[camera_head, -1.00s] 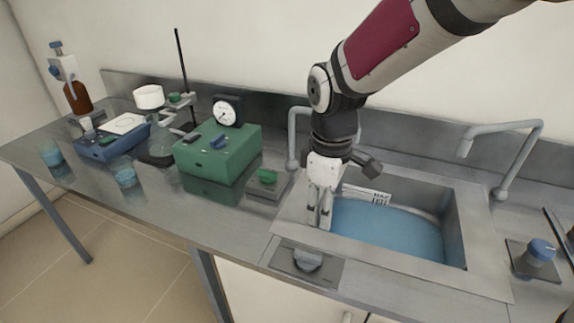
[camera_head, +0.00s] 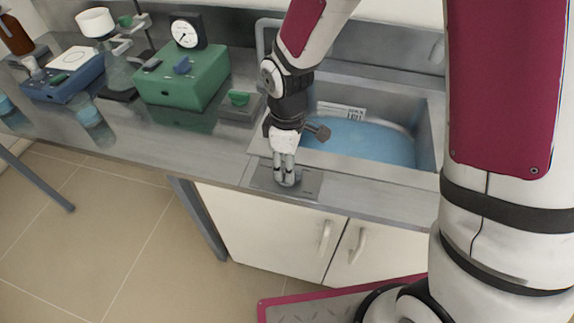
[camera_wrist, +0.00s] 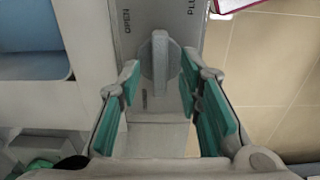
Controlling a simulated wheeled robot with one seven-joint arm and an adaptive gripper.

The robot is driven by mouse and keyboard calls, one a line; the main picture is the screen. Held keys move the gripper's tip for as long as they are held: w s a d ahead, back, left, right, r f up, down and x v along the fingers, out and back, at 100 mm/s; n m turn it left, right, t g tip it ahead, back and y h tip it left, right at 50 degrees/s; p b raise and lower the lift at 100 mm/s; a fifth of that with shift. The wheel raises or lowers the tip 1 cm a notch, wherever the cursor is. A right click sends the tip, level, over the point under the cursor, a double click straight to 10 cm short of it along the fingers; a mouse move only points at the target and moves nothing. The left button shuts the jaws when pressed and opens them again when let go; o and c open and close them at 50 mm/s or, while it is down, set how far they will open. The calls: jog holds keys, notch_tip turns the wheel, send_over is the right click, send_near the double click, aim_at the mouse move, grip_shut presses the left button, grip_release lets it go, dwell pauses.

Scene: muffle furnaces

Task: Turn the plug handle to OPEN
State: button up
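The plug handle (camera_wrist: 160,58) is a grey upright fin on a round base, set in a metal plate (camera_wrist: 135,12). The wrist view shows "OPEN" left of the handle and part of a "PLU..." label right of it. The plate (camera_head: 309,187) also shows at the sink's front edge in the head view, where my gripper hides most of the handle. My gripper (camera_wrist: 160,80) is open, its teal-padded fingers on either side of the handle with gaps visible. In the head view my gripper (camera_head: 285,180) points down at the plate.
The sink (camera_head: 375,145) with blue water lies just behind the plate. A green box (camera_head: 180,88) with a gauge, a green knob (camera_head: 238,98), a blue device (camera_head: 62,80) and glassware stand to the left. White cabinet doors (camera_head: 270,235) are below the counter edge.

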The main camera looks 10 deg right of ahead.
jog(key=shift+f, duration=0.55)
grip_shut()
